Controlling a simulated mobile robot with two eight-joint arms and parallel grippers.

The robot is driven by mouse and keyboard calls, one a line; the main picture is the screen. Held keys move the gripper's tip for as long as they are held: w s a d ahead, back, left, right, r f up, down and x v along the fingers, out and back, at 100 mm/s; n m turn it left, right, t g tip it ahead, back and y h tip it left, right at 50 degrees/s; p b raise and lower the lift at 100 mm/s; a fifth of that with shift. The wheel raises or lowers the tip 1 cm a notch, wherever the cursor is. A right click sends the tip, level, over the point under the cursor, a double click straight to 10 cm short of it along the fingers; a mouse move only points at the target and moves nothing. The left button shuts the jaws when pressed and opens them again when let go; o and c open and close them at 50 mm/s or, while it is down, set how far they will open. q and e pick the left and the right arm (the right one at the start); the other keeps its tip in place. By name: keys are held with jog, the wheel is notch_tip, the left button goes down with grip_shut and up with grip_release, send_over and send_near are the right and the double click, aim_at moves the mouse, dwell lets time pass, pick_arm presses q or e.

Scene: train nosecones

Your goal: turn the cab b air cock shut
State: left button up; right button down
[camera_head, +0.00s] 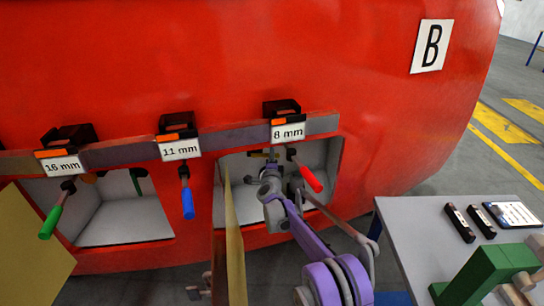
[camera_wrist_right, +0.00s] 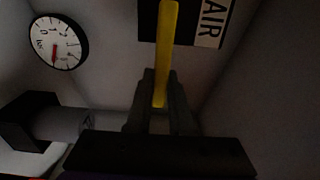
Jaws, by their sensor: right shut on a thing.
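The cab B nosecone (camera_head: 340,70) is red, with a "B" plate (camera_head: 431,46) on its upper right. My right gripper (camera_head: 270,168) reaches into the open recess (camera_head: 318,155) below the 8 mm label. In the right wrist view the jaws (camera_wrist_right: 160,112) are shut on the yellow handle (camera_wrist_right: 166,45) of the air cock, beside a plate (camera_wrist_right: 208,22) reading "AIR". The handle points up in that picture. In the head view a small bit of the yellow handle shows above the jaws. The cock's body is hidden. My left gripper is not in view.
A round gauge (camera_wrist_right: 58,40) and a grey pipe (camera_wrist_right: 62,122) are left of the jaws. A red-handled tool (camera_head: 310,178) hangs close to my right gripper; blue (camera_head: 187,203) and green (camera_head: 51,222) ones hang left. An open yellow door (camera_head: 234,240) stands left of my right arm.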

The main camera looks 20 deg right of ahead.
jog(key=shift+f, duration=0.1)
jog(key=w+a+f+m+p, duration=0.1)
jog(key=a+f+m, duration=0.5)
jog(key=m, duration=1.1)
jog(key=shift+w+a+f+m, duration=0.25)
jog(key=shift+w+a+m, duration=0.1)
jog(key=shift+w+m, duration=0.1)
dwell(0.3)
jog(key=c, duration=0.8)
grip_release()
jog(key=v, duration=0.7)
jog(key=shift+s, duration=0.25)
